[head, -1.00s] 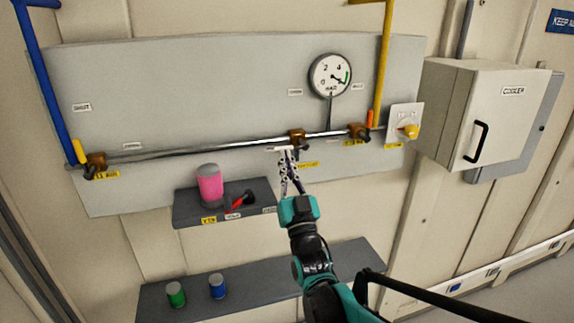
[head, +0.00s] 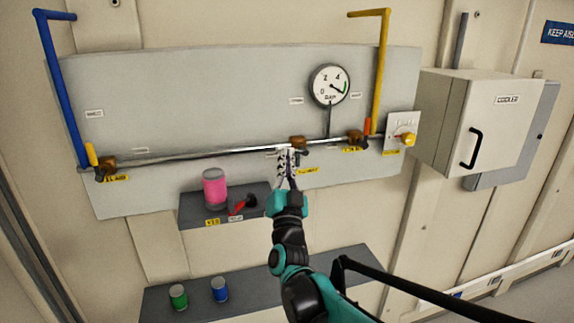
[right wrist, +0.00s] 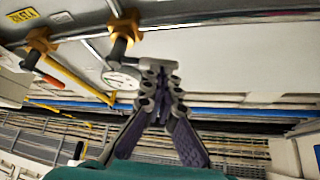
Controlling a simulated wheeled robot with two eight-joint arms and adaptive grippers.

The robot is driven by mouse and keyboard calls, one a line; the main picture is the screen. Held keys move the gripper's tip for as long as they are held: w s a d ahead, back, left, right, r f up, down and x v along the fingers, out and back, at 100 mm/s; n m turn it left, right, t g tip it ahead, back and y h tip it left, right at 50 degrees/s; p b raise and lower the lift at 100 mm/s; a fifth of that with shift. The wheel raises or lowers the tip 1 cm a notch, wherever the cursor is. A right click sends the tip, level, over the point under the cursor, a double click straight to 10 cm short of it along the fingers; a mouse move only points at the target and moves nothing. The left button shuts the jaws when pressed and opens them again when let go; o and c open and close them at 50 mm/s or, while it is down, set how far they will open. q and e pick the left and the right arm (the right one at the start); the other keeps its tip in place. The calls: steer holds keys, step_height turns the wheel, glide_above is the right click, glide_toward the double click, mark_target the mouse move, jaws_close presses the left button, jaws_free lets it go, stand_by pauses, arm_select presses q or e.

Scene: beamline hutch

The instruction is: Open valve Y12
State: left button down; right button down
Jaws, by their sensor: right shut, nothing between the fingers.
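A shiny horizontal pipe (head: 225,150) carries three brass valves. The left valve (head: 106,168) has an upright yellow-orange lever. The right valve (head: 356,138) has an upright orange-red lever and shows in the right wrist view (right wrist: 40,40). The middle valve (head: 298,142) has a dark fitting, seen in the right wrist view (right wrist: 126,27); no coloured lever shows on it. The yellow tags are too blurred to tell which is Y12. My right gripper (head: 285,152) is shut and empty, just below and left of the middle valve. Contact cannot be told. My left gripper is out of view.
A small shelf (head: 190,222) below the pipe holds a pink cylinder (head: 214,188) and a red-handled piece (head: 241,206). A gauge (head: 330,85) sits above. A yellow knob (head: 406,139) and cooler box (head: 490,125) are right. A lower shelf (head: 155,300) holds green and blue cans.

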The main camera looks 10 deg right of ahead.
steer(key=d+r+m+g+h+p, duration=0.3)
steer(key=m+g, duration=0.4)
steer(key=m, duration=0.7)
step_height(320, 180, up, 2)
steer(key=shift+d+r+h+p, duration=0.1)
steer(key=shift+d+h+p, duration=0.05)
steer(key=shift+h+p, duration=0.85)
steer(key=shift+f, duration=0.2)
